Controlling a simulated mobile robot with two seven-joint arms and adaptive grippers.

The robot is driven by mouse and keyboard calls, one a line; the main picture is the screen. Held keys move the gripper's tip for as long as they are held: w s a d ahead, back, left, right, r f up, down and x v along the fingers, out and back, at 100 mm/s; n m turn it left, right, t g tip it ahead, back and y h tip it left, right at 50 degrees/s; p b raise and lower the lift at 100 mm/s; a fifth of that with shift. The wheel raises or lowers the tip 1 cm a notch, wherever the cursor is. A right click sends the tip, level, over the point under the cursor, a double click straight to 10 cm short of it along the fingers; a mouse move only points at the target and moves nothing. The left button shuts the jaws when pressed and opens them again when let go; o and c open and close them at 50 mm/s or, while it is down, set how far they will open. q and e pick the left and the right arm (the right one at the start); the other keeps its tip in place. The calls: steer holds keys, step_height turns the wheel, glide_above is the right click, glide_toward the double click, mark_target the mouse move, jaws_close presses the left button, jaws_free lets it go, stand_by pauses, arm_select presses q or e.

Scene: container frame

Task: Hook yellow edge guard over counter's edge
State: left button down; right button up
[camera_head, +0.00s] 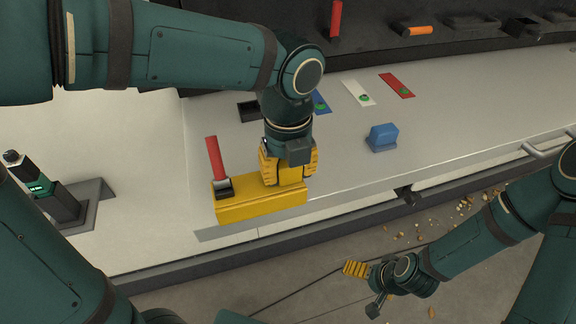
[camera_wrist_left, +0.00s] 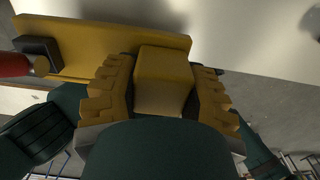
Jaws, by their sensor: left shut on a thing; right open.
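The yellow edge guard (camera_head: 260,206) is a long bar near the counter's (camera_head: 345,165) front edge, left of the middle in the head view. A shadow falls on the counter below its left end; I cannot tell whether it touches the edge. A red handle (camera_head: 215,158) on a black clamp stands up at its left end. My left gripper (camera_head: 288,172) is shut on the guard's raised yellow block. In the left wrist view the block (camera_wrist_left: 165,80) sits between the fingers, and the bar (camera_wrist_left: 110,42) lies beyond. My right gripper (camera_head: 357,269) is open and empty, low over the floor.
A blue block (camera_head: 382,137) stands on the counter to the right. Blue, white (camera_head: 358,93) and red (camera_head: 397,85) strips lie behind. A black stand with a green-lit device (camera_head: 55,200) is at left. Crumbs (camera_head: 460,210) litter the floor. A handle (camera_head: 548,149) juts from the counter front.

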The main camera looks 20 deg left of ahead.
arm_select(q)
steer(key=shift+f+b, duration=1.25)
steer(key=shift+f, duration=0.7)
steer(key=shift+w+a, duration=0.15)
steer(key=shift+w, duration=0.05)
stand_by(0.9)
steer(key=shift+c, duration=2.1)
jaws_free()
